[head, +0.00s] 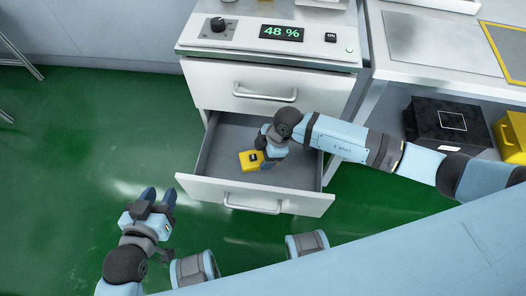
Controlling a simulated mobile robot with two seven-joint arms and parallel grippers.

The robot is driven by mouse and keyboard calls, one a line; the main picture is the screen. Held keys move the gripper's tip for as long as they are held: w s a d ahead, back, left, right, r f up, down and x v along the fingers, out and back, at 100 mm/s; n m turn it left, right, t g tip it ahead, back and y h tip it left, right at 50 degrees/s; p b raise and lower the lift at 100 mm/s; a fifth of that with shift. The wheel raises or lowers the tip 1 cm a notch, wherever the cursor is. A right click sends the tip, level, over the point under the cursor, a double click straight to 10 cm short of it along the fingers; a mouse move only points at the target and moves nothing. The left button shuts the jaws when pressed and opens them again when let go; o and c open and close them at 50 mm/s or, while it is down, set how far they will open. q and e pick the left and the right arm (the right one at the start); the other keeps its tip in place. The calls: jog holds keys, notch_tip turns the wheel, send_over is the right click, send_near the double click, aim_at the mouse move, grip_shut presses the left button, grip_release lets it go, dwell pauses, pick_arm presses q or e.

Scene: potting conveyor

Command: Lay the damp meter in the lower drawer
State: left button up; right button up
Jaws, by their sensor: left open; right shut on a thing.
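The lower drawer (215,163) of the white cabinet is pulled open. The damp meter (247,161), a small yellow block with a dark face, is inside the drawer's outline. My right gripper (264,160) reaches down into the drawer and is shut on the meter, with its fingers partly over it. I cannot tell whether the meter touches the drawer floor. My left gripper (158,196) is open and empty above the green floor, left of the drawer front.
The upper drawer (240,88) is shut. At right, a black box (440,125) and a yellow case (513,140) sit on a shelf below a bench.

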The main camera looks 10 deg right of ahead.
notch_tip(320, 180, down, 3)
jog(key=shift+w+r+b, duration=0.1)
jog(key=shift+r+b, duration=0.05)
jog(key=shift+b, duration=0.3)
jog(key=shift+f+b, duration=0.5)
jog(key=shift+f, duration=0.3)
jog(key=b, duration=0.2)
send_over(260, 177)
jog(key=d, duration=0.2)
jog(key=f, duration=0.5)
jog(key=shift+a+f, duration=0.2)
jog(key=shift+a, duration=0.05)
notch_tip(260, 177, down, 4)
jog(key=shift+r+b, duration=0.25)
jog(key=shift+b, duration=0.6)
jog(key=shift+f, duration=0.3)
pick_arm(q)
jog(key=w+d+r+t+h, duration=0.1)
jog(key=d+r+t+h, duration=0.2)
jog(key=r, duration=0.4)
jog(key=shift+w+d+r+t, duration=0.25)
jog(key=shift+w+d+t, duration=0.15)
jog(key=shift+t, duration=0.2)
pick_arm(e)
jog(key=shift+r, duration=0.1)
pick_arm(q)
jog(key=shift+a, duration=0.1)
